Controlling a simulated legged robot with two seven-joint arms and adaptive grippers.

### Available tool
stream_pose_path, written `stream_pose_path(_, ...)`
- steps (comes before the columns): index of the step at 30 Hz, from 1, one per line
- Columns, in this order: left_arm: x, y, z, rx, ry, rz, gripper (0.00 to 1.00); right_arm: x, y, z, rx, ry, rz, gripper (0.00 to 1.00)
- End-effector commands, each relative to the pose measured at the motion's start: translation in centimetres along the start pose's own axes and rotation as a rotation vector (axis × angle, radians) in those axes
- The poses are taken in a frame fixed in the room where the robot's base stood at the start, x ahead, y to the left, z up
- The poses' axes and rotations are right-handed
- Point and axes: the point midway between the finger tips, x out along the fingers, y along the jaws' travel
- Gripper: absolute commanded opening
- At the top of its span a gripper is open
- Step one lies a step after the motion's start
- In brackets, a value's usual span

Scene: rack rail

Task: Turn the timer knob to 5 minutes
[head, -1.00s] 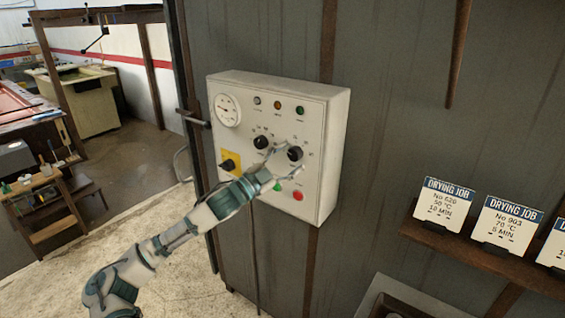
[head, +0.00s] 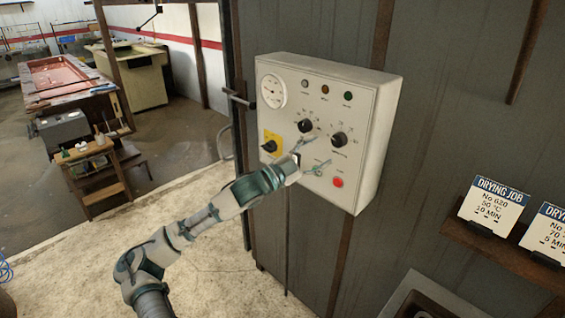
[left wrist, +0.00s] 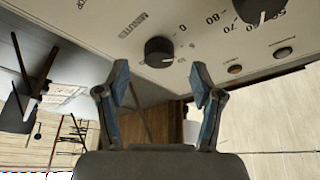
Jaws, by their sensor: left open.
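The timer knob (head: 339,139) is the right one of two black knobs on the white control box (head: 315,195). In the left wrist view the timer knob (left wrist: 159,51) shows upside down, with MINUTES printed beside it. A pale mark shows near its lower edge there; which number it meets I cannot tell. My left gripper (head: 316,154) is open and empty, just below and left of the timer knob in the head view. In the left wrist view its fingertips (left wrist: 160,84) are apart, with the knob beyond the gap, not touched. My right gripper is not in view.
The other black knob (head: 305,125) is close by on the left. A dial gauge (head: 272,91), a yellow switch plate (head: 271,144) and a red button (head: 338,182) are also on the box. Drying job cards (head: 493,206) stand on a shelf at right.

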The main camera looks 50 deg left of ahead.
Motion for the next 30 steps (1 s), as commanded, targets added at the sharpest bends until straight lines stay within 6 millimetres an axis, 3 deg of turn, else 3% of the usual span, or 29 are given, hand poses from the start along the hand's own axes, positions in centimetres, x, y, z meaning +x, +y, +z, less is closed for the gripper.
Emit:
stream_pose_path(15, -8.7, -1.9, -1.5, 0.001, -0.003, -0.005, 0.67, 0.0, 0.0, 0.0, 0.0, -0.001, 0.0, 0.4)
stream_pose_path(21, -9.8, -2.0, -1.8, 0.003, -0.001, -0.001, 0.67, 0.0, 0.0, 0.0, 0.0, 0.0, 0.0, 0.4)
stream_pose_path(30, -9.7, -2.0, -1.9, -0.002, -0.002, 0.0, 0.67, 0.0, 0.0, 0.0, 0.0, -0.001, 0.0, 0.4)
